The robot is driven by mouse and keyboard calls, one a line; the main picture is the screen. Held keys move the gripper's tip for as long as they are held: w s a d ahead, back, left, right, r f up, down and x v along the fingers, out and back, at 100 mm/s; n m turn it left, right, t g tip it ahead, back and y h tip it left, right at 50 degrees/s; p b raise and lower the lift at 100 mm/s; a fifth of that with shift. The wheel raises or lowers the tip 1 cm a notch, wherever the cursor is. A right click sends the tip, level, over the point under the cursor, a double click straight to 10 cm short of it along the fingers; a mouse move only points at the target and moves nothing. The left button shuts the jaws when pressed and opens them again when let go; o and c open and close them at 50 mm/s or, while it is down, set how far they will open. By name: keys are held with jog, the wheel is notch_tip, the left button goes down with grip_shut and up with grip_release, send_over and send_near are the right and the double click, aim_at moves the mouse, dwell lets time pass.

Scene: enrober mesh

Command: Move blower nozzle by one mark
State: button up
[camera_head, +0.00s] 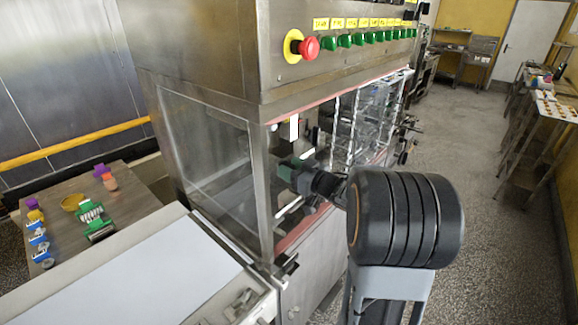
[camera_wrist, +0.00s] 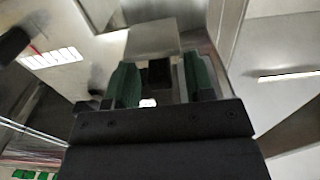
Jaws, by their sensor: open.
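My gripper (camera_head: 287,169) reaches through the front opening of the steel enrober cabinet (camera_head: 205,72). In the wrist view its two green fingers (camera_wrist: 160,76) are apart. A small dark block (camera_wrist: 160,72) shows between them, below a grey metal plate (camera_wrist: 152,38). The block may be part of the blower nozzle; I cannot tell whether the fingers touch it. A white strip with several marks and a red line (camera_wrist: 52,57) lies to the left in the wrist view. In the head view my arm and gripper hide much of the opening, and the nozzle is not clearly visible.
A red stop button (camera_head: 308,47) and a row of green switches (camera_head: 358,40) line the cabinet above. Glass panels and red-edged frames surround the opening. A white belt (camera_head: 150,275) lies at left, beside a low table (camera_head: 68,215) with small items.

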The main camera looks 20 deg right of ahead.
jog(key=shift+w+a, duration=0.2)
jog(key=shift+w, duration=0.15)
grip_shut()
dwell(0.3)
